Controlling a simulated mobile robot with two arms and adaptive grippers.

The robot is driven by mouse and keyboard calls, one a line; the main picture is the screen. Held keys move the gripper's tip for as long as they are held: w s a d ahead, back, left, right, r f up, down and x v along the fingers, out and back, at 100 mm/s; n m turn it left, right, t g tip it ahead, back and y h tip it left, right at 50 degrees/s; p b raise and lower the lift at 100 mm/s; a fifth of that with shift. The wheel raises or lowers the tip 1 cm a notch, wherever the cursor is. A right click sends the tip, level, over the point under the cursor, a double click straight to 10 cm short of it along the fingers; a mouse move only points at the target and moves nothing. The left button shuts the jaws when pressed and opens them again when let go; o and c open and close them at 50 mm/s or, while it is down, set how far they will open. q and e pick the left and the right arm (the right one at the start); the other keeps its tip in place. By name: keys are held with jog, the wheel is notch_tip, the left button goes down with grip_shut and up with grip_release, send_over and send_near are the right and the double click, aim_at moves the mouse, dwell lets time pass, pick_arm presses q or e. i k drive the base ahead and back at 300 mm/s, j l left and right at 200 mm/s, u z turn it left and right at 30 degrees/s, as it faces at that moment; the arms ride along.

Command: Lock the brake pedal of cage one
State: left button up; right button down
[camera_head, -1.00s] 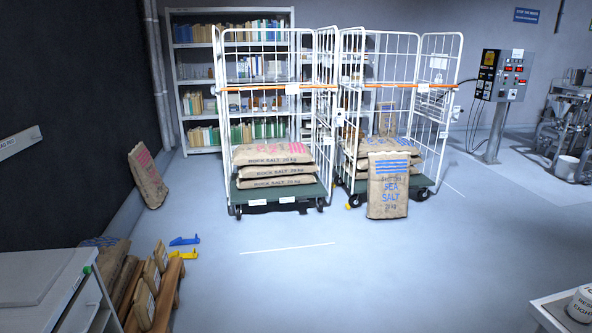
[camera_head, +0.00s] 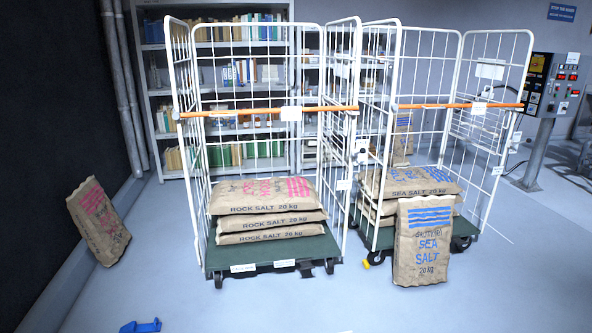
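Two white wire roll cages stand side by side. The left cage (camera_head: 184,118) has a green deck (camera_head: 235,254) with a stack of rock salt sacks (camera_head: 268,222). A small dark part (camera_head: 305,269) shows under its front edge, but I cannot tell whether it is a pedal. The right cage (camera_head: 396,75) holds sea salt sacks (camera_head: 408,190). A small yellow part (camera_head: 366,265), possibly a pedal, sits low by its front left caster (camera_head: 376,257). I cannot read which cage is number one. Neither of my grippers is in view.
A sea salt sack (camera_head: 423,245) stands upright on the floor before the right cage. Another sack (camera_head: 98,222) leans at the left wall. A blue piece (camera_head: 141,326) lies on the floor at the bottom. A control box (camera_head: 552,85) stands right. Floor before the left cage is mostly clear.

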aim_at(305, 264)
jog(key=i, duration=0.75)
jog(key=i+z, duration=0.15)
jog(key=i, duration=0.55)
jog(key=i+j, duration=0.2)
jog(key=i, duration=0.55)
jog(key=i+j+z, duration=0.15)
jog(key=i, duration=0.55)
